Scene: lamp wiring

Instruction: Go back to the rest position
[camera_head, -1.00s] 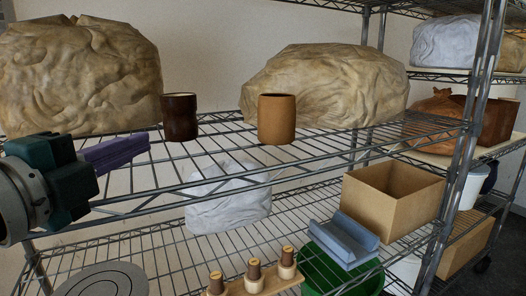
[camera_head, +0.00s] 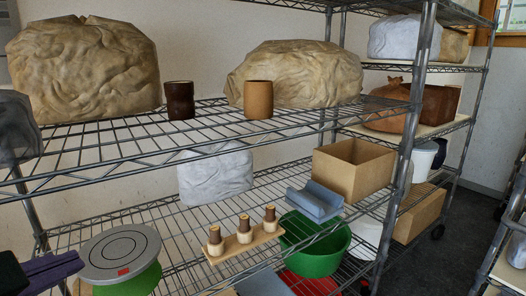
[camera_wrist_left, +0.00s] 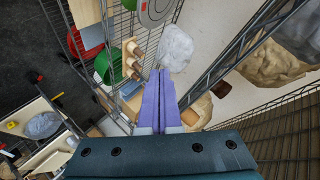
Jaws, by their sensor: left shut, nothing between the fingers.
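My left gripper (camera_head: 45,268) shows at the lower left corner of the head view, with its purple fingers pointing right. In the left wrist view its two purple fingers (camera_wrist_left: 159,95) lie together, with nothing between them. In the head view the gripper is left of the round grey disc (camera_head: 120,252) on a green base, apart from it. Most of the left arm is out of the picture. My right gripper is in neither view.
A wire shelf (camera_head: 120,146) holds a dark brown cup (camera_head: 180,100), an orange-brown cup (camera_head: 258,99) and big wrapped lumps. The lower shelf holds a wooden strip with three pegs (camera_head: 243,241), a green tub (camera_head: 316,245) and a cardboard box (camera_head: 352,168). Floor (camera_head: 440,250) shows at right.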

